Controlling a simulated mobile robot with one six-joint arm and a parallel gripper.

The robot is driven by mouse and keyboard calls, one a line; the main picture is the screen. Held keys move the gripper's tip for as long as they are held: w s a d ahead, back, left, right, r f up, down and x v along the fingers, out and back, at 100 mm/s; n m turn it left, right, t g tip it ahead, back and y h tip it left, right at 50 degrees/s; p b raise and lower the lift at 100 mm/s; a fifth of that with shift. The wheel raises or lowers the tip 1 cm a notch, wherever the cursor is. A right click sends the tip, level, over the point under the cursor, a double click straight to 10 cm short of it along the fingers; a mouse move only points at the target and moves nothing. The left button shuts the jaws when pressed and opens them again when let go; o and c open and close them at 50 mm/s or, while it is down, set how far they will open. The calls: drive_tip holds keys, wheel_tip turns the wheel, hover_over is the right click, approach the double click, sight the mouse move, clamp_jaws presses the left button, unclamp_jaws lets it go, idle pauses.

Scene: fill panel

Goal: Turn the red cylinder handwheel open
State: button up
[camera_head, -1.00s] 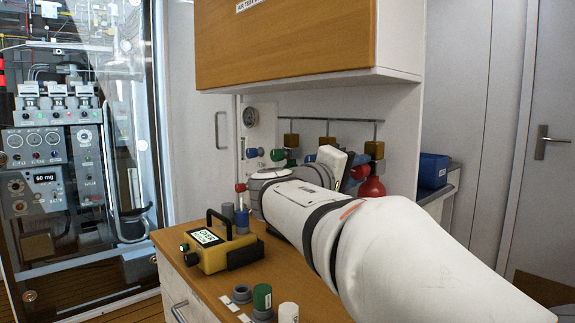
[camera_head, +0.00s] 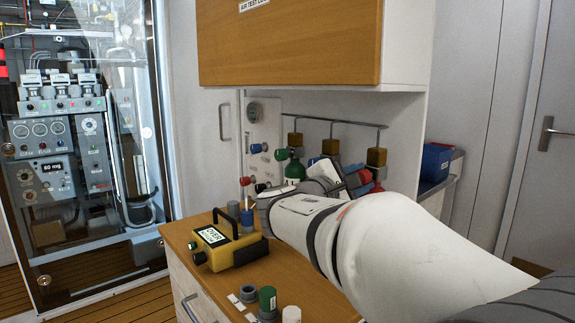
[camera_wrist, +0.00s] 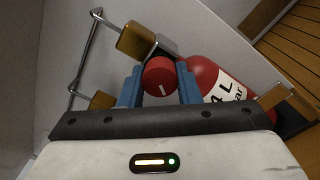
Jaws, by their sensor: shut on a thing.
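The red handwheel (camera_wrist: 159,76) is a short round knob with a small white mark on its face. In the wrist view it sits between the two blue fingers of my gripper (camera_wrist: 160,88), which is shut on it. In the head view, my forearm and wrist cover most of the red cylinder (camera_head: 377,187), and my gripper (camera_head: 358,181) is partly hidden at the cylinder rack.
A green cylinder (camera_head: 295,169) with a green handwheel (camera_head: 281,154) stands left of my wrist. A metal rail (camera_head: 335,123) with wooden blocks runs behind. A wall cabinet (camera_head: 290,45) hangs above.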

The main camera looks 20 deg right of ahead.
drive_tip(key=n+p, duration=0.6)
drive_tip(key=shift+s, duration=0.1)
drive_tip(key=n+p, duration=0.3)
drive_tip(key=shift+f, duration=0.15)
drive_tip(key=shift+f+p, duration=0.1)
drive_tip(key=shift+p, duration=0.2)
drive_tip(key=o, duration=1)
drive_tip(key=shift+c, duration=0.2)
drive_tip(key=v, duration=0.7)
drive_tip(key=shift+s+a+p, duration=0.25)
drive_tip(key=shift+a+p, duration=0.1)
drive_tip(key=shift+p, duration=0.1)
